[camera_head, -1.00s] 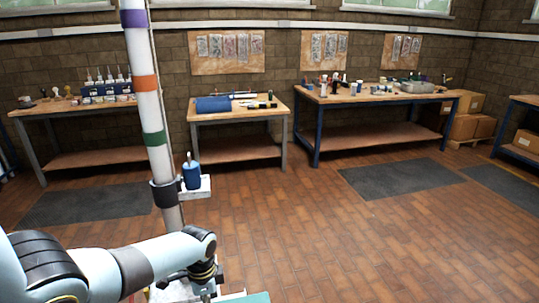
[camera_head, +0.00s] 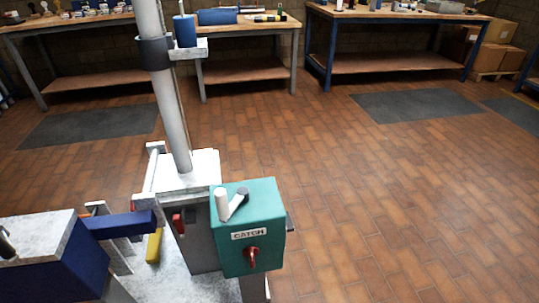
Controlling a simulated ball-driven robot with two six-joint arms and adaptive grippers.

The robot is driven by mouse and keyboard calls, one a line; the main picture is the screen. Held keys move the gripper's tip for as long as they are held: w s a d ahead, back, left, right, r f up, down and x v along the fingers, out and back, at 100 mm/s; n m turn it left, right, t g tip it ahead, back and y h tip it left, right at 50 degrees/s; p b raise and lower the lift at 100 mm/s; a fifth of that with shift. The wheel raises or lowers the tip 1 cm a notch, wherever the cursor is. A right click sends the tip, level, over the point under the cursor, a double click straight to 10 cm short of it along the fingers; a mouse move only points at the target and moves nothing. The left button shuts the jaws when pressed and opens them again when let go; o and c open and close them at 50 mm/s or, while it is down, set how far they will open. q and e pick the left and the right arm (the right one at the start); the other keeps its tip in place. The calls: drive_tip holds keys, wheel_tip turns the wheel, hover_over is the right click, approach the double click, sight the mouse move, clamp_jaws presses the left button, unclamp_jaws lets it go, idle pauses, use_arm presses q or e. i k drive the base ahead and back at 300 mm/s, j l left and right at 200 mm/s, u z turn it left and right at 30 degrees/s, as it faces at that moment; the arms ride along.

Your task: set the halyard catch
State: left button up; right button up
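A teal box labelled CATCH (camera_head: 246,262) stands at the foot of the white mast (camera_head: 170,110), in the lower middle of the head view. A red lever or knob (camera_head: 252,254) sits on its front below the label. On its top are a white upright handle (camera_head: 221,204) and a dark-tipped lever (camera_head: 239,200) leaning beside it. A dark collar (camera_head: 155,53) rings the mast higher up, with a pale bracket (camera_head: 190,50) bearing a blue cylinder (camera_head: 185,31). Neither of my grippers is in view.
A blue block with a pale top (camera_head: 45,245) fills the lower left, with a blue bar (camera_head: 120,223) beside it. A yellow handle (camera_head: 154,245) and a red part (camera_head: 178,222) are near the mast foot. Workbenches (camera_head: 400,18) stand behind. Floor at right is clear.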

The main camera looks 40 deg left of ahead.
sight(250, 252)
drive_tip(key=u, duration=1.5)
